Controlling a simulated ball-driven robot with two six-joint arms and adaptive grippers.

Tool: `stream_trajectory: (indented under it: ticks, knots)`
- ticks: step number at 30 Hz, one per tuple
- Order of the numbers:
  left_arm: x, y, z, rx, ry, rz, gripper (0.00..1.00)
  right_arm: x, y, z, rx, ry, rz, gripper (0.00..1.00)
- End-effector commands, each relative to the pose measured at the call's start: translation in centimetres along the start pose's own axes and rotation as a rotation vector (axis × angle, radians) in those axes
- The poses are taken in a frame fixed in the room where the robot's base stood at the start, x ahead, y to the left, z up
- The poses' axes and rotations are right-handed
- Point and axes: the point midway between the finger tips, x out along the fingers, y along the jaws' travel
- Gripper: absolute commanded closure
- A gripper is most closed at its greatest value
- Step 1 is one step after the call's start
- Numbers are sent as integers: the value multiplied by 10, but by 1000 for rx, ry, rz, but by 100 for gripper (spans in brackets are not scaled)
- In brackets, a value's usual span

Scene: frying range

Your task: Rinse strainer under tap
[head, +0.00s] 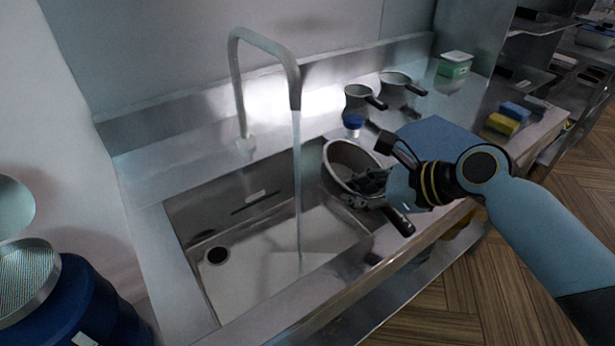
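A round metal vessel with a pale rim (338,178) and a dark handle (399,222) is at the right end of the sink. It is tilted, and I cannot tell whether it is the strainer, as no mesh is clear in it. My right gripper (366,190) has its dark fingers at its near side, beside the handle. Whether they are closed on it is hard to see. The tap (266,42) arches over the sink (290,250), and a stream of water (297,180) falls into the basin, left of the vessel. My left gripper is out of view.
Two small dark-handled pots (357,97) (394,80), a blue-capped container (353,125) and a green box (455,66) stand on the counter. Yellow (502,124) and blue (516,111) sponges lie at its right. A round mesh-faced thing (28,280) is at far left.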

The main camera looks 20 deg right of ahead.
Motion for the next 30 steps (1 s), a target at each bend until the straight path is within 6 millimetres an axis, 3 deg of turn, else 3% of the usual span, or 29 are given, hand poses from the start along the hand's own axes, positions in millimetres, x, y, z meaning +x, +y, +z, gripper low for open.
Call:
stream_trajectory:
  ticks: [5,18,30]
  knots:
    - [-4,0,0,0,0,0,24,-4,-2,1,-1,0,-1,100]
    - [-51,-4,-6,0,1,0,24,-49,-17,2,-1,1,0,100]
    - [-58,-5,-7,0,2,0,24,-61,-20,-1,0,-1,-1,100]
